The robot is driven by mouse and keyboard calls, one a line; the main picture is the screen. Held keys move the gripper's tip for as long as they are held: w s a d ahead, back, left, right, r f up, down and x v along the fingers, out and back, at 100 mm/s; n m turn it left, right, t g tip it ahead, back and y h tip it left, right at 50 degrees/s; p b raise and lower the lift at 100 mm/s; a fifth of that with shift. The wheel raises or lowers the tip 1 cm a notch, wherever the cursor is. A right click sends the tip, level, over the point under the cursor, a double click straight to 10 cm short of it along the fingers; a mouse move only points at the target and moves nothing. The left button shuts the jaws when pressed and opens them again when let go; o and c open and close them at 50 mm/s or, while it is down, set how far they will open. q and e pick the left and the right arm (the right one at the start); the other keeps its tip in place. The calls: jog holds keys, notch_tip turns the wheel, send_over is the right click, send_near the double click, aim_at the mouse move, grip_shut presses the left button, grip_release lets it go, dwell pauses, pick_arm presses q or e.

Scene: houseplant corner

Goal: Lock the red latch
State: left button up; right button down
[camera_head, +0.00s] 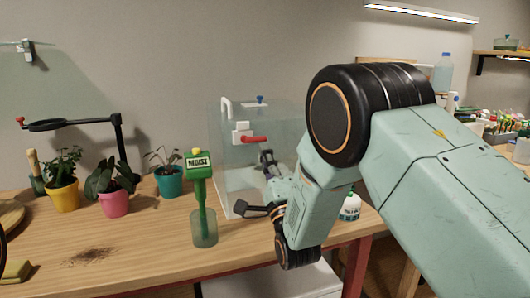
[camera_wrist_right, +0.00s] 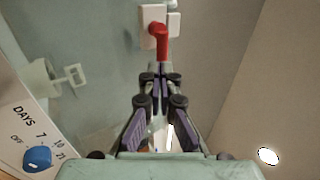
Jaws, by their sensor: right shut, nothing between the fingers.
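The red latch (camera_head: 254,139) is a short red handle on a white block (camera_head: 241,129), fixed to the front of a clear glass case (camera_head: 230,170). In the head view the handle lies about level and points right. In the right wrist view the latch (camera_wrist_right: 162,43) hangs from its white plate (camera_wrist_right: 148,36), just beyond my fingertips. My right gripper (camera_head: 266,157) is shut and empty, just below the handle's right end. The wrist view shows its fingertips (camera_wrist_right: 159,70) close together; I cannot tell whether they touch the latch. My left gripper is not in view.
A green moisture meter (camera_head: 199,168) stands in a clear cup (camera_head: 204,228) left of my right gripper. Potted plants (camera_head: 115,198) stand further left. A white bottle (camera_head: 350,206) is behind my right arm. A blue dial (camera_wrist_right: 38,158) shows in the wrist view.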

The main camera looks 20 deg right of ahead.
jog(key=shift+w+r, duration=0.2)
jog(key=shift+r, duration=0.1)
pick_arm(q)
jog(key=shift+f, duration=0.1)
pick_arm(e)
jog(key=shift+w, duration=0.15)
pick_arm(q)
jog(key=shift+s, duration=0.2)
pick_arm(e)
jog(key=shift+n, duration=0.3)
jog(key=shift+s+r+n+y, duration=0.15)
jog(key=shift+s+n+y, duration=0.15)
jog(key=shift+y, duration=0.2)
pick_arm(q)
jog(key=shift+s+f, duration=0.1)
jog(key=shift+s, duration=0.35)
pick_arm(e)
jog(key=shift+w, duration=0.1)
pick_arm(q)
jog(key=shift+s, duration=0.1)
pick_arm(e)
jog(key=shift+w+n, duration=0.15)
jog(key=shift+n, duration=0.15)
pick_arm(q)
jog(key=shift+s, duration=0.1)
